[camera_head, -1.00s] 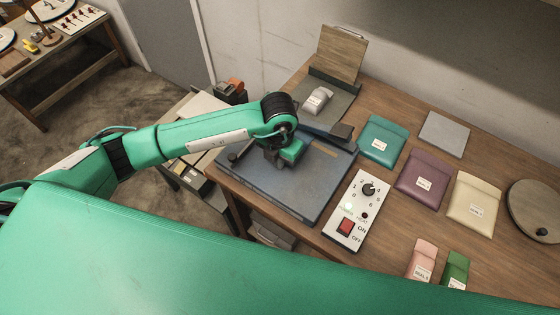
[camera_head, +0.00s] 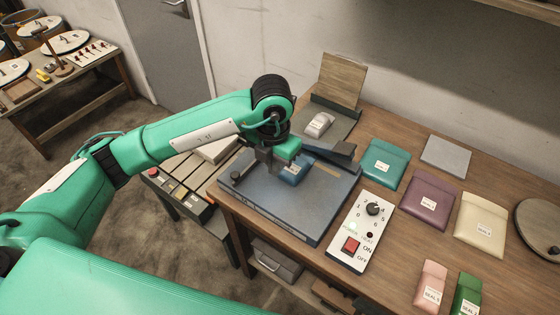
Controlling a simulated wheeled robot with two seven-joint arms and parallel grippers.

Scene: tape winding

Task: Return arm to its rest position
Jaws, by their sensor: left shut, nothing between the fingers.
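My left arm reaches in from the left in the head view. My left gripper (camera_head: 270,168) points down over the blue-grey machine plate (camera_head: 290,215) on the wooden table. Its fingers are shut with nothing seen between them. A small blue piece with a pale label (camera_head: 292,170) shows just right of the fingers, partly hidden by the green gripper body; I cannot tell whether they touch. My right gripper is not in view.
The white control box (camera_head: 361,232) with a knob and red switch stands right of the plate. Teal (camera_head: 385,164), purple (camera_head: 430,200) and cream (camera_head: 480,224) pouches lie further right.

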